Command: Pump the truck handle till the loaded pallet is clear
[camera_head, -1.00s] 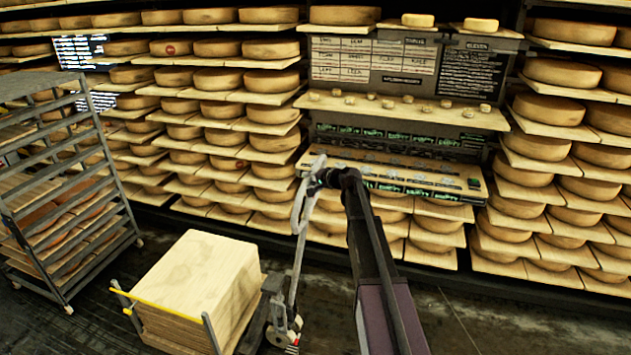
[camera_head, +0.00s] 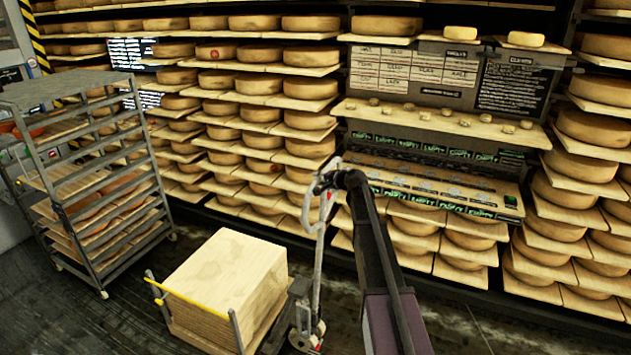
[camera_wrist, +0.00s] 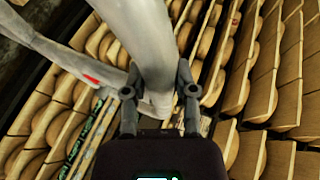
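The pallet truck (camera_head: 306,335) stands at bottom centre in the head view, its grey handle (camera_head: 317,265) rising nearly upright to a loop with a red mark. A stack of pale wooden boards (camera_head: 228,272) sits on its forks side, with a yellow bar across the left end. The pallet's underside is hidden, so I cannot tell its clearance from the floor. My gripper (camera_head: 325,182) is at the handle's top. In the wrist view, the fingers of my gripper (camera_wrist: 159,95) lie on both sides of the grey handle bar (camera_wrist: 145,45) and appear closed on it.
A grey wheeled rack (camera_head: 100,185) with boards stands left of the stack. Shelves of cheese wheels (camera_head: 262,140) line the back wall, with a label board and sloped panel (camera_head: 440,190) at centre. Dark open floor (camera_head: 120,320) lies in front.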

